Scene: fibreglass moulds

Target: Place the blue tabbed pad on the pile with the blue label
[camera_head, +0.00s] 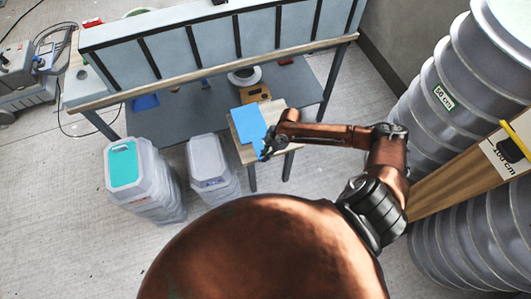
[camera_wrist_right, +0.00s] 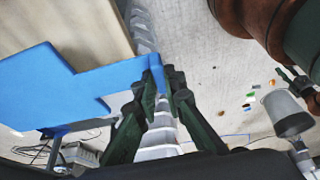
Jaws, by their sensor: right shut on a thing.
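The blue tabbed pad (camera_head: 248,121) shows over a small wooden-topped table in the head view. In the right wrist view the pad (camera_wrist_right: 55,85) spreads to the left. My right gripper (camera_head: 266,148) is shut on its narrow tab; the fingers (camera_wrist_right: 166,82) show in the wrist view. Two pale translucent piles stand on the floor left of the table. The far-left pile (camera_head: 145,190) has a turquoise rectangle on top; the other pile (camera_head: 210,165) has a pale greyish rectangle. I make out no clearly blue label. What may be my left gripper (camera_wrist_right: 286,74) shows small at the wrist view's right.
The small table (camera_head: 276,107) stands before a long bench (camera_head: 210,60) with a slatted panel. A dark lower shelf (camera_head: 190,110) holds small items. Large ribbed grey drums (camera_head: 437,95) and a wooden board (camera_head: 460,185) stand at right. Floor left of the piles is clear.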

